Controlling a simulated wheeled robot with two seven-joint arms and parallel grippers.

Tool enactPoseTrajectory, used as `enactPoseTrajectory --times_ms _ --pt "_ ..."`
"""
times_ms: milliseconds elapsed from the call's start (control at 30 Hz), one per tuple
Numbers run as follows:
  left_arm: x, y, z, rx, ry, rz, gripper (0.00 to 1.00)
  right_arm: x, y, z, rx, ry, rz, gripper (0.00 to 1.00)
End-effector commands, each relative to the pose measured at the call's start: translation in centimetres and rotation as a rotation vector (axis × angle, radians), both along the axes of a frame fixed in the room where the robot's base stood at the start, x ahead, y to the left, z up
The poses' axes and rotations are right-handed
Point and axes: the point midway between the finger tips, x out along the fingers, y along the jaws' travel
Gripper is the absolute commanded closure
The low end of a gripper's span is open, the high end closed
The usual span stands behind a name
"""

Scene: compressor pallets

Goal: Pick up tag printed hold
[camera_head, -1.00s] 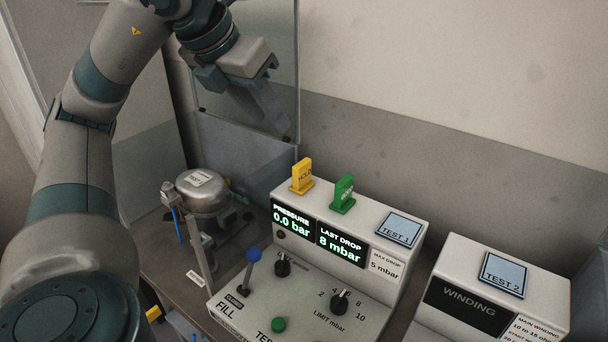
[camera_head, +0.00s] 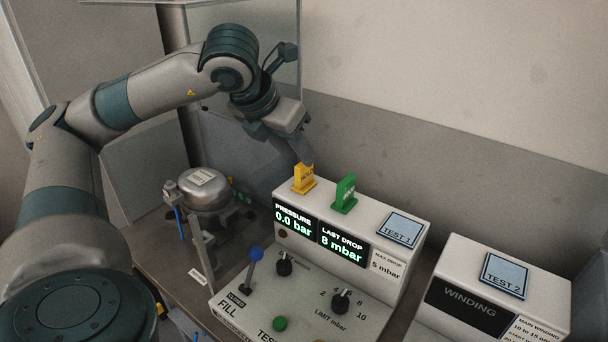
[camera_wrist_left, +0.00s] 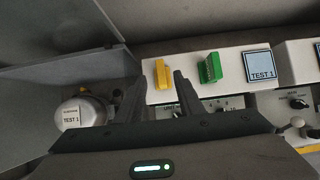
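The yellow tag (camera_head: 303,178), with print that looks like HOLD, stands upright on top of the test box at its left end. It also shows in the left wrist view (camera_wrist_left: 162,74). My left gripper (camera_head: 302,158) is just behind and above the yellow tag in the head view. In the left wrist view its two fingers (camera_wrist_left: 156,90) are spread apart with nothing between them touching, and the yellow tag lies beyond the gap. A green tag (camera_head: 344,194) stands to the right of the yellow one. My right gripper is not in view.
The test box (camera_head: 375,228) carries a pressure display and a TEST 1 plate (camera_head: 401,229). A blue-knobbed lever (camera_head: 254,254) rises in front. A metal compressor (camera_head: 207,190) stands left. The winding box (camera_head: 468,310) is right. A clear panel (camera_head: 240,70) stands behind my arm.

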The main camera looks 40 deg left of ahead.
Motion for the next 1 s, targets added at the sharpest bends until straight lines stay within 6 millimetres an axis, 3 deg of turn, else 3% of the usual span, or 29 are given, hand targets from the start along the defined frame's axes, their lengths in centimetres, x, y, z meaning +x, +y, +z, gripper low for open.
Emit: enactPoseTrajectory --times_ms 533,767,1000 --pt "0.5 0.0 -0.7 0.000 0.002 0.000 0.66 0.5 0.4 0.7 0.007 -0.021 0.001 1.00" --pt "1.9 0.1 -2.5 0.001 0.003 0.000 0.66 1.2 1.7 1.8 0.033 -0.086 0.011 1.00" --pt "3.1 0.2 -4.5 0.001 0.000 0.001 0.66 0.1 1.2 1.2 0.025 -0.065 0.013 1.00"
